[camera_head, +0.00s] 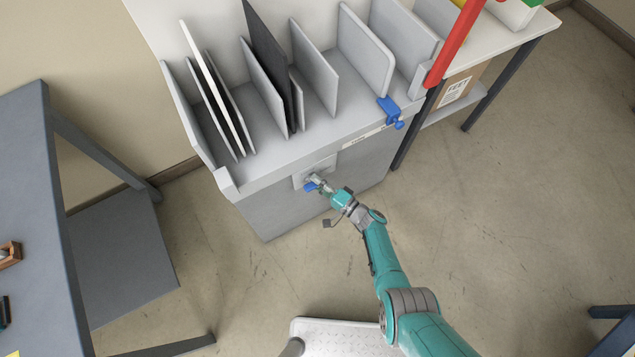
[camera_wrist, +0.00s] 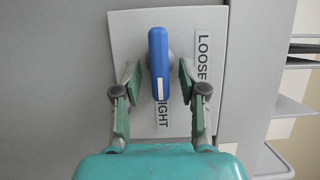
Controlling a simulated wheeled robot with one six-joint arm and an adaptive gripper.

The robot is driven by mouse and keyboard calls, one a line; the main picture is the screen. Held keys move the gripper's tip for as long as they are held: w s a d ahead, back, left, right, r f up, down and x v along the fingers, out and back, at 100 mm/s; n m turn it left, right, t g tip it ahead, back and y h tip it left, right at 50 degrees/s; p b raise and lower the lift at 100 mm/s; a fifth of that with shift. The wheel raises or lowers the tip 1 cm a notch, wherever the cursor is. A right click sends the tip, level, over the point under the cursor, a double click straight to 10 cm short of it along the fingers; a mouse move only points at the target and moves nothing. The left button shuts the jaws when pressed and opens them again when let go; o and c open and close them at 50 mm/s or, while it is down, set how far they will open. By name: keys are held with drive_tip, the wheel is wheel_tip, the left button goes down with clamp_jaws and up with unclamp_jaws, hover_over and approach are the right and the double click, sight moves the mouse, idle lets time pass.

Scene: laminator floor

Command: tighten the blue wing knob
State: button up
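The blue wing knob (camera_wrist: 158,62) sits on a light plate (camera_wrist: 128,30) on the front of the grey rack. In the wrist view its wing stands upright, with a white mark at its lower end over the label that ends in "IGHT". A label reading "LOOSE" runs along the right. My gripper (camera_wrist: 158,88) has one finger on each side of the wing, with visible gaps, so it is open around the knob. In the head view the knob (camera_head: 311,187) is partly hidden by my gripper (camera_head: 318,184).
The grey rack (camera_head: 270,165) holds upright panels, including a dark one (camera_head: 268,60) and a white one (camera_head: 212,88). A blue clamp (camera_head: 391,112) is at its right front edge. A red bar (camera_head: 456,42) rises at the right. A dark table (camera_head: 30,150) stands left.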

drive_tip(key=shift+d, duration=0.1)
drive_tip(key=v, duration=1.1)
drive_tip(key=shift+s+d, duration=0.3)
